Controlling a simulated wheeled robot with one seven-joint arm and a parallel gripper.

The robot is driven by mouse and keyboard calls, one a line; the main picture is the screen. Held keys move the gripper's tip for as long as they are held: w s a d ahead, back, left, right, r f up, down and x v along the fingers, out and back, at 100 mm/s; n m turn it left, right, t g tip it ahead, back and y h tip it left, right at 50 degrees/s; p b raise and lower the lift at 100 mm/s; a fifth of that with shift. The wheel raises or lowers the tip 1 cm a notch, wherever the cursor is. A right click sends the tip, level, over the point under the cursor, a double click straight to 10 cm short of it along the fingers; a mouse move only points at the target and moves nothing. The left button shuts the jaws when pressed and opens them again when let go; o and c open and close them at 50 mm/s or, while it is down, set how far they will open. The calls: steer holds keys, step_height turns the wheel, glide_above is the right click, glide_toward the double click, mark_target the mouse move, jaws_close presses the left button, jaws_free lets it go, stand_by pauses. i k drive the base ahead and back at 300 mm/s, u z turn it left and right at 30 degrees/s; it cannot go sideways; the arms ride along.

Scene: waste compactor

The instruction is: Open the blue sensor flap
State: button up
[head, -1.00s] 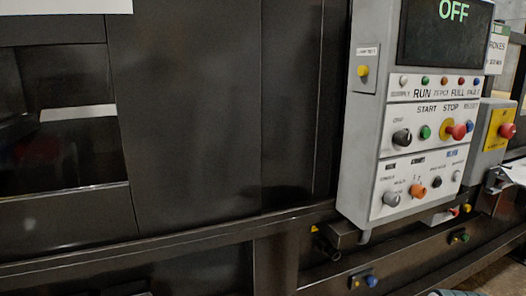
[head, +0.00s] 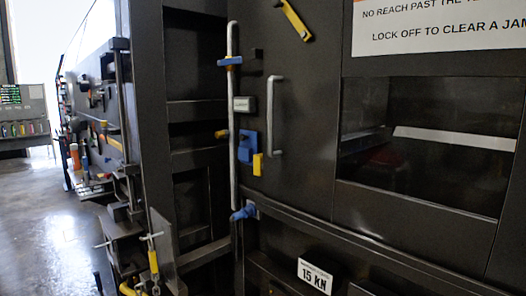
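A blue plate-like part (head: 247,146) sits on the dark machine door, left of the door's grey handle, in the head view. It may be the blue sensor flap, but I cannot be sure, nor tell whether it is open or shut. A small yellow piece (head: 257,165) is at its lower right. Smaller blue parts are on the grey vertical rod (head: 233,120): one near the top (head: 230,61) and one at the bottom (head: 243,213). My gripper is not in view.
The dark door (head: 300,130) has a grey handle (head: 274,115) and a yellow bar (head: 295,20) above. A window opening (head: 430,215) is at right, with a "15 KN" label (head: 314,276) below. Protruding metal fittings (head: 128,225) stand at left; open floor (head: 55,220) lies beyond.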

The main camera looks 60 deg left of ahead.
mark_target(248, 147)
steer(key=u, duration=3.15)
steer(key=i, duration=1.55)
steer(key=u, duration=0.15)
